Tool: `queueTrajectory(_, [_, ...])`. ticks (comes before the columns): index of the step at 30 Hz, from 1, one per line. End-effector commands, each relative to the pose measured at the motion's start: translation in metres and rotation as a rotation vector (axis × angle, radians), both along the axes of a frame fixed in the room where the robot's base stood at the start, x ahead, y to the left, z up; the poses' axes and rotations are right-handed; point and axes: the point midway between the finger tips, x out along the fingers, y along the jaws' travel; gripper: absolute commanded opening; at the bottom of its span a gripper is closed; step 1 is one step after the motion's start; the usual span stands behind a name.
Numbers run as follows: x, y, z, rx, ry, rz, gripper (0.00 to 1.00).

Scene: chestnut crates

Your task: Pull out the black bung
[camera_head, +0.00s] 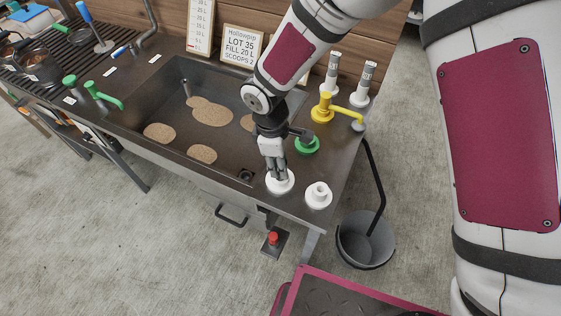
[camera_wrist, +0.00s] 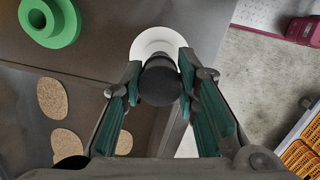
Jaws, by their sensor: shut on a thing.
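The black bung (camera_wrist: 159,84) shows in the wrist view as a dark round cylinder between the two green-padded fingers. My gripper (camera_wrist: 160,68) is shut on it. A white round collar (camera_wrist: 151,40) lies beneath and around the bung in that view. In the head view my gripper (camera_head: 278,173) points down over this white collar (camera_head: 281,186) at the front of the bench, right of the sink. The bung is hidden by my fingers there. I cannot tell whether its lower end sits in the collar or clear of it.
A second white collar (camera_head: 318,196) stands just right, and a green one (camera_head: 307,145) just behind. A yellow tap (camera_head: 335,109) and two white-based bottles stand at the back right. The sink (camera_head: 165,100) holds several brown patches. A grey bucket (camera_head: 364,241) stands on the floor.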

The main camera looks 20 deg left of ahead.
Motion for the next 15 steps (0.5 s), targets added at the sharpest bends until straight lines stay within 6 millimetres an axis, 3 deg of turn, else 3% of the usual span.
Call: queueTrajectory(15, [0.000,0.000,-0.011,-0.001,0.000,0.000,0.00])
